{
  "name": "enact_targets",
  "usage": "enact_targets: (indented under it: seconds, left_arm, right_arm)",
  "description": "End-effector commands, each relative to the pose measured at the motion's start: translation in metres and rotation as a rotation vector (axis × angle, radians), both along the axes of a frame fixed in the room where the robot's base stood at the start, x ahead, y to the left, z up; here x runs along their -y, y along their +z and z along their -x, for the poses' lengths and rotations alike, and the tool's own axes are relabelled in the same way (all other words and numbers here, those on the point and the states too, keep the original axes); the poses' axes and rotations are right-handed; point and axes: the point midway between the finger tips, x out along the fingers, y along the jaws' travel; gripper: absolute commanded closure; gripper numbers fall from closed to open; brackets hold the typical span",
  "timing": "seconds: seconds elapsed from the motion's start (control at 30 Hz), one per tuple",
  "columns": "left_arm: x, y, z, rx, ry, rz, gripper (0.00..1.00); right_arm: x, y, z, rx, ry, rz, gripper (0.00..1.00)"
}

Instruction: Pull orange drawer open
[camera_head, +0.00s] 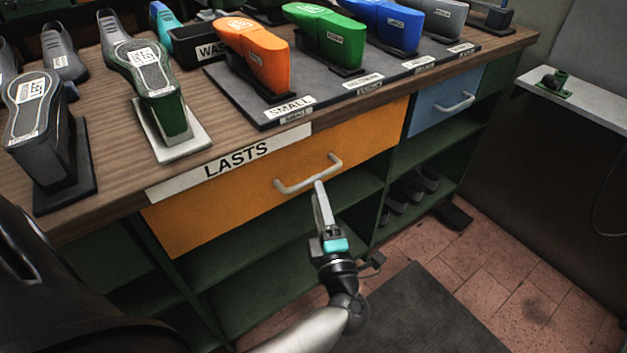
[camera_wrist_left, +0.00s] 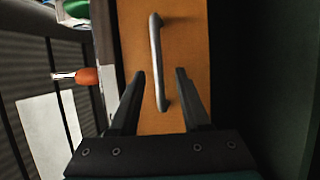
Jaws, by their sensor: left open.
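The orange drawer (camera_head: 275,192) sits in the green bench under the label reading LASTS, its front about flush with the bench as far as I can tell. Its pale bar handle (camera_head: 309,178) runs along the front. In the left wrist view the handle (camera_wrist_left: 157,62) stands out from the orange front (camera_wrist_left: 188,55). My left gripper (camera_head: 320,186) is at the handle in the head view. In the left wrist view its two fingers (camera_wrist_left: 160,73) are apart, one on each side of the handle's lower part. Whether either finger touches it I cannot tell. My right gripper is not in view.
On the wooden bench top (camera_head: 105,170) stand grey and green lasts and a dark mat (camera_head: 262,112) with an orange last (camera_head: 254,60) and other coloured lasts. A blue drawer (camera_head: 443,103) is to the right. Open green shelves (camera_head: 285,238) lie below. A grey floor mat (camera_head: 425,315) is clear.

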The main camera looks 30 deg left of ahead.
Motion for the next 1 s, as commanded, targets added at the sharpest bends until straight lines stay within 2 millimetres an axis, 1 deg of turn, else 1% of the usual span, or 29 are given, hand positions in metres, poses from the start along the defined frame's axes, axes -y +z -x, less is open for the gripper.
enact_targets:
  seconds: [0.03, 0.1, 0.3, 0.47, 0.7, 1.0]
  left_arm:
    - [-0.008, 0.002, -0.008, 0.004, -0.001, -0.003, 0.53]
    - [-0.017, 0.004, -0.017, 0.002, 0.001, -0.003, 0.53]
    - [-0.033, 0.009, -0.033, 0.0, 0.0, -0.003, 0.53]
    - [-0.037, 0.01, -0.037, -0.002, 0.0, -0.002, 0.53]
    - [-0.037, 0.011, -0.038, -0.002, -0.001, -0.001, 0.54]
    - [-0.037, 0.011, -0.037, -0.002, -0.001, -0.001, 0.88]
  right_arm:
    - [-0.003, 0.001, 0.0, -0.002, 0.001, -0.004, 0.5]
    - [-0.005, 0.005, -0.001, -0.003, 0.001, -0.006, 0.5]
    - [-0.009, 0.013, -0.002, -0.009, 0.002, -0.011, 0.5]
    - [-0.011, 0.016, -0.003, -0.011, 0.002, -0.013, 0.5]
    - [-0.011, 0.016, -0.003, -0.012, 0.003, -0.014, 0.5]
    - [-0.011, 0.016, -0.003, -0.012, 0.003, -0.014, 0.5]
